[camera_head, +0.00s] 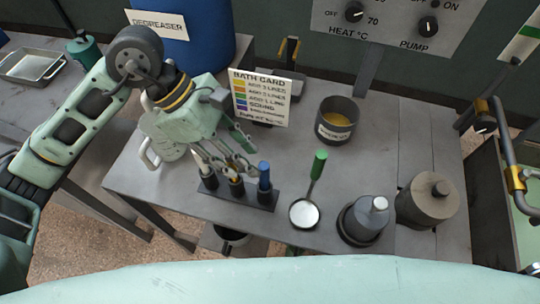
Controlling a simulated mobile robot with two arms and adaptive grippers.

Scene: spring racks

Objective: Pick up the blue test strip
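The blue test strip (264,174) stands upright at the right end of a small dark rack (262,200) on the grey bench. A yellow-marked strip (236,186) stands in the rack's middle, and another item (208,178) stands at its left end. My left gripper (226,164) reaches in from the left, above and behind the rack, up and left of the blue strip. Its fingers look spread apart, with nothing seen between them. It partly hides the rack's left and middle items. My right gripper is not in view.
A bath card (262,97) stands behind the gripper, with a dark pot (337,120) to its right. A white-handled jug (150,152) is left.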

